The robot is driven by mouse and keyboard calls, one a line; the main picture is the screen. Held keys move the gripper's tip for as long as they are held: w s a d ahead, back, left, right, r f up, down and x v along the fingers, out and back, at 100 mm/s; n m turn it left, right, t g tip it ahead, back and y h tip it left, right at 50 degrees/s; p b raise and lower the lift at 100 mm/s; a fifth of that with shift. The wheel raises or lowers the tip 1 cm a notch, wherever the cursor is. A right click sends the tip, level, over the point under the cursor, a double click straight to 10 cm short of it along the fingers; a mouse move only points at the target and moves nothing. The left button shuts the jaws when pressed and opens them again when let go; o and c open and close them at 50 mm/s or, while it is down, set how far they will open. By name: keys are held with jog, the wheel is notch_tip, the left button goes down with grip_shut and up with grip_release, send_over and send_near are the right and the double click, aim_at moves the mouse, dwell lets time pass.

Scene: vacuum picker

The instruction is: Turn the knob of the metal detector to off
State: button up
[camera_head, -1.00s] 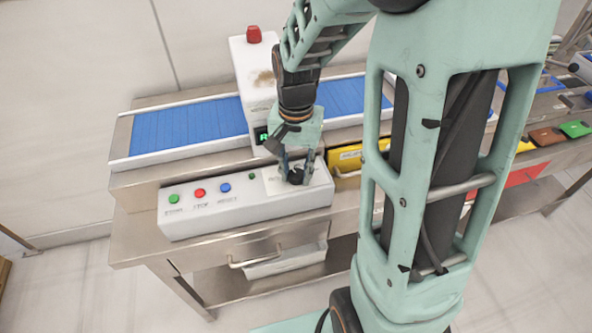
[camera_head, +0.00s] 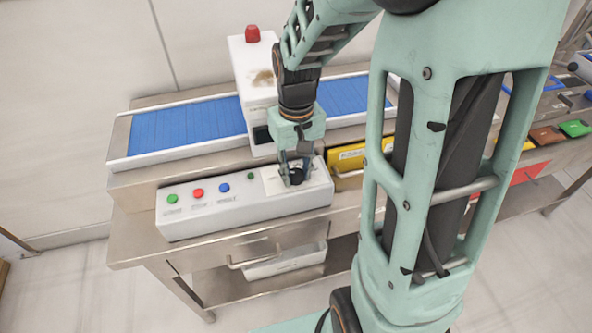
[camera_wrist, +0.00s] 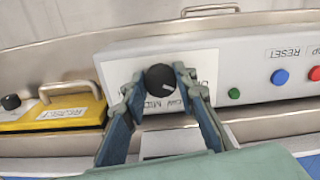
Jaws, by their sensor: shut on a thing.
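The metal detector is a white housing (camera_head: 252,62) with a red lamp on top, standing over a blue conveyor belt. Its white control box (camera_head: 247,205) lies along the front. The black knob (camera_wrist: 160,78) sits on a white label plate at the box's right end; in the head view the knob (camera_head: 296,176) is partly hidden by my fingers. My gripper (camera_head: 296,170) is shut on the knob from above, with a fingertip at each side in the wrist view (camera_wrist: 158,92). A white pointer mark shows on the knob. The label words are partly covered.
Green (camera_head: 172,199), red (camera_head: 198,193) and blue (camera_head: 224,187) buttons sit left of the knob, with a small green one nearer. A yellow box (camera_head: 345,158) stands close on the right. A drawer handle is below the control box.

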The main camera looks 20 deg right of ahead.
aim_at(296, 174)
jog(key=shift+n, duration=0.6)
jog(key=o, duration=1.2)
jog(key=shift+c, duration=0.2)
notch_tip(296, 174, up, 12)
